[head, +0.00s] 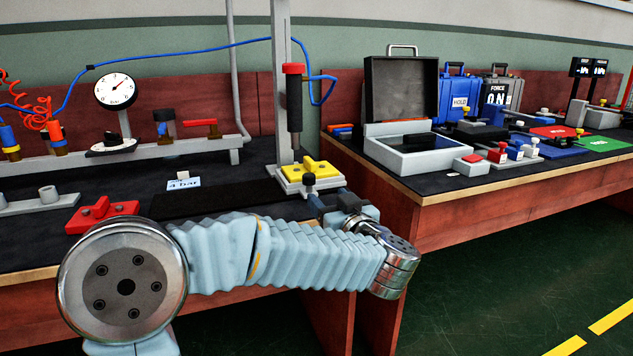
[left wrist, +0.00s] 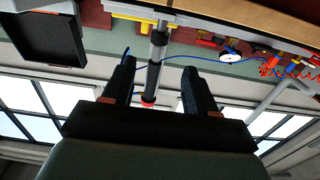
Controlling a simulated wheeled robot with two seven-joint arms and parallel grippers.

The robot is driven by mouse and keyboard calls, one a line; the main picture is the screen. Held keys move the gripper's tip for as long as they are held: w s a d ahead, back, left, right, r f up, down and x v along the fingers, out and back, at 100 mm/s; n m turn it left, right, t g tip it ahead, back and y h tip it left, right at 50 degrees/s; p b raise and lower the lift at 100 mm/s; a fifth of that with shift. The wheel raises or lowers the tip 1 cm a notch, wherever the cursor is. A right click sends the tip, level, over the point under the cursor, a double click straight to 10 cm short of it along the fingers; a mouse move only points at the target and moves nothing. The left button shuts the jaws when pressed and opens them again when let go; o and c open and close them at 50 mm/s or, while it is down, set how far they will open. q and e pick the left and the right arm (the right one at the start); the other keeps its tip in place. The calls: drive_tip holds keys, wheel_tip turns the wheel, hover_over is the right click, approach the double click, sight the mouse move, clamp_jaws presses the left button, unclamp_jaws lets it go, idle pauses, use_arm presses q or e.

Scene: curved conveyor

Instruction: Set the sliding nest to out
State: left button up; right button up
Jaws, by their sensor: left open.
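A yellow sliding nest (head: 322,169) with a raised knob sits on a pale base (head: 290,187) beneath an upright press with a dark cylinder (head: 294,118). I cannot tell exactly how far the nest is slid. My left arm reaches across from the left in the head view. My left gripper (head: 332,206) is in front of the press base, near the table edge, mostly hidden by my wrist. In the left wrist view its two dark fingers (left wrist: 158,68) are apart with nothing between them. My right gripper is in neither view.
A red block with a handle (head: 102,215) lies left of a dark mat (head: 215,198). A gauge (head: 116,89) stands behind. A gap separates the tables.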

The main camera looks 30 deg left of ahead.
sight(311, 181)
use_arm(q)
drive_tip(key=x, duration=1.3)
drive_tip(key=shift+d+f, duration=0.1)
clamp_jaws()
